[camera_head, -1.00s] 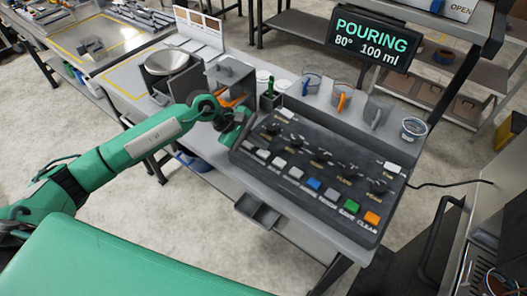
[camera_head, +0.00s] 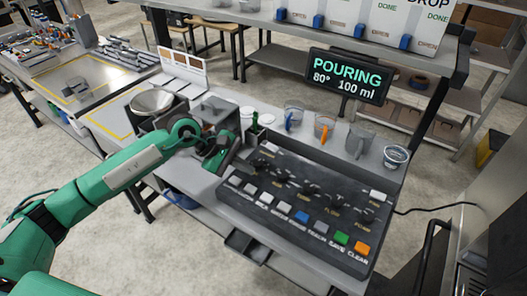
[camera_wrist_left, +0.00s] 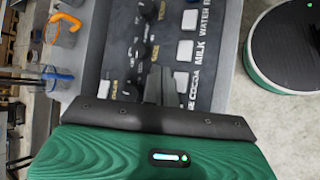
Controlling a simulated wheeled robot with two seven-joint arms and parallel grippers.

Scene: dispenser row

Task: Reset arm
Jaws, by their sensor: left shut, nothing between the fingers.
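My left arm comes in from the left in the head view, and its gripper (camera_head: 240,160) is over the upper left end of the black control panel (camera_head: 300,232). In the left wrist view the gripper's fingers (camera_wrist_left: 160,86) are shut together with nothing between them. They are in front of the panel's knobs (camera_wrist_left: 136,50) and white buttons (camera_wrist_left: 185,50); I cannot tell whether they touch it. The display (camera_head: 347,78) reads POURING, 80°, 100 ml. My right gripper is not in view.
Several cups, one with an orange handle (camera_head: 324,128), stand behind the panel. A round metal pan (camera_head: 152,102) sits left of it on a scale-like device. A side table (camera_head: 80,78) with tools is at the left. Open floor lies in front of the bench.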

